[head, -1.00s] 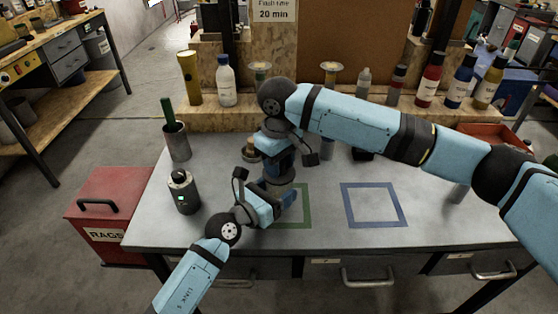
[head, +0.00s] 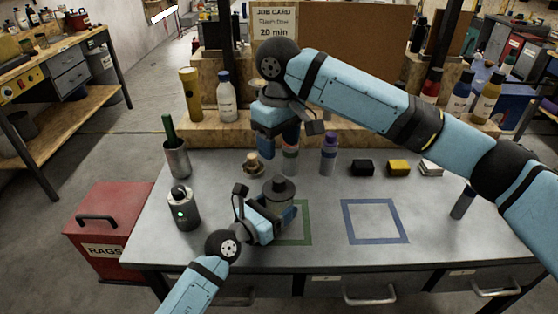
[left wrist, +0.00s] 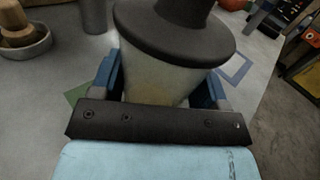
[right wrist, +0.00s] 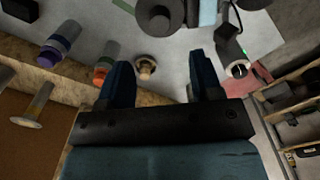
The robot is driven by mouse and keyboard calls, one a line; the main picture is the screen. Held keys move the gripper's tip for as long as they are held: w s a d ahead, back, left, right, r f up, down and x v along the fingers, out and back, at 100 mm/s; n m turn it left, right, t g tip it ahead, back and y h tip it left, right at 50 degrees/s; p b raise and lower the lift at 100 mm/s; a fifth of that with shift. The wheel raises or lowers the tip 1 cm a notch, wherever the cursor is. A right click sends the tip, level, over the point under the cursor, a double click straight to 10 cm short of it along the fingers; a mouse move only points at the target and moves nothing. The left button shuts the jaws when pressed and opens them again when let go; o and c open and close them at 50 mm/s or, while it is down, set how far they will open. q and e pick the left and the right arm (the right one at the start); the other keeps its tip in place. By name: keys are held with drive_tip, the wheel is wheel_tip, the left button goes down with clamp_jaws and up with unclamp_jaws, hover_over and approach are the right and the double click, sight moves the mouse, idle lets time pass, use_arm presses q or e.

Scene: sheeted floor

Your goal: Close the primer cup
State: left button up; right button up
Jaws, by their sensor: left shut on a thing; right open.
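The primer cup (left wrist: 160,78) is a pale vessel in the left wrist view, standing between my left fingers. A dark lid with a raised knob (left wrist: 180,32) covers its mouth; I cannot tell how tightly it sits. In the head view the lid (head: 279,188) shows on top, and most of the cup is hidden by my left gripper (head: 280,218). My left gripper is shut on the cup at the green square outline (head: 305,236). My right gripper (head: 286,142) is open and empty, behind and above the cup, apart from the lid.
A grey can with a green light (head: 183,210) and a metal pot (head: 177,158) are at left. The blue square outline (head: 374,222) is empty. Small bottles and blocks line the back.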

drive_tip(key=shift+r, duration=0.85)
use_arm(q)
drive_tip(key=o, duration=1.4)
drive_tip(key=v, duration=1.4)
drive_tip(key=shift+w, duration=0.1)
